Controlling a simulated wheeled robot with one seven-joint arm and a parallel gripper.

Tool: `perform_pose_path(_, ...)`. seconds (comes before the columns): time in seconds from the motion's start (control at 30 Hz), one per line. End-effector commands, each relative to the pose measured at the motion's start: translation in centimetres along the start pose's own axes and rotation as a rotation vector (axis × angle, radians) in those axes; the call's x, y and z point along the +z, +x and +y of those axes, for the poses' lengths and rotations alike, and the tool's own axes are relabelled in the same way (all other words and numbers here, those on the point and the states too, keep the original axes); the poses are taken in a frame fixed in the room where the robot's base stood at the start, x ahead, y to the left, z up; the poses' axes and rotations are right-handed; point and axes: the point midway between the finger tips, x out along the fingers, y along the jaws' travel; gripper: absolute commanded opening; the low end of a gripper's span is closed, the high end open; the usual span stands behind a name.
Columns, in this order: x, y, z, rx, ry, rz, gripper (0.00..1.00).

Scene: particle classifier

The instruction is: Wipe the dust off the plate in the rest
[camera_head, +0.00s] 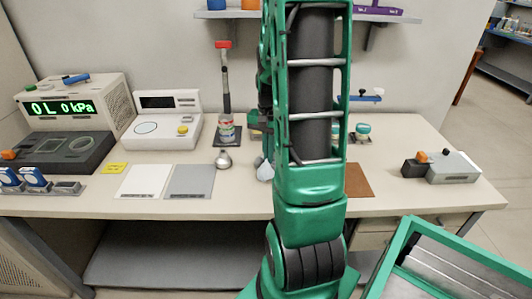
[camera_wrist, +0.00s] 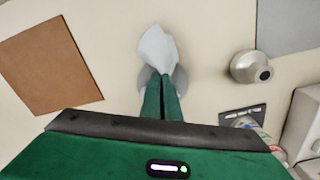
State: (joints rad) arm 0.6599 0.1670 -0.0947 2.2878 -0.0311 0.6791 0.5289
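My gripper (camera_wrist: 161,78) has its two green fingers close together on a crumpled white wipe (camera_wrist: 157,48), which sticks out beyond the fingertips. The wipe also shows in the head view (camera_head: 265,169), left of my arm. A round grey piece (camera_wrist: 145,76) lies behind the fingers and wipe and is mostly hidden; I cannot tell whether it is the rest with the plate, or whether the wipe touches it. A shiny metal round piece (camera_wrist: 249,67) with a dark opening is apart from the wipe, to its right. I see no dust clearly.
A brown mat (camera_wrist: 50,64) lies left in the wrist view. A grey mat (camera_head: 190,182) and white mat (camera_head: 143,181) lie left on the table. A patterned can (camera_head: 226,131) stands below a red-topped tool (camera_head: 225,75). A grey box (camera_head: 454,168) is far right.

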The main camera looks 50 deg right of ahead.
Motion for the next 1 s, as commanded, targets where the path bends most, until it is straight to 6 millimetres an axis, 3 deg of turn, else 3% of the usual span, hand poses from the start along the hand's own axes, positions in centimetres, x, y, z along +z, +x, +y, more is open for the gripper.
perform_pose_path(0.03,0.0,0.0,0.0,0.000,0.000,0.000,0.09)
perform_pose_path(0.27,0.0,0.0,0.0,0.000,0.000,0.000,0.62)
perform_pose_path(0.57,0.0,0.0,0.0,0.000,-0.001,0.000,0.62)
perform_pose_path(1.0,0.1,1.8,0.0,0.001,-0.001,-0.001,0.62)
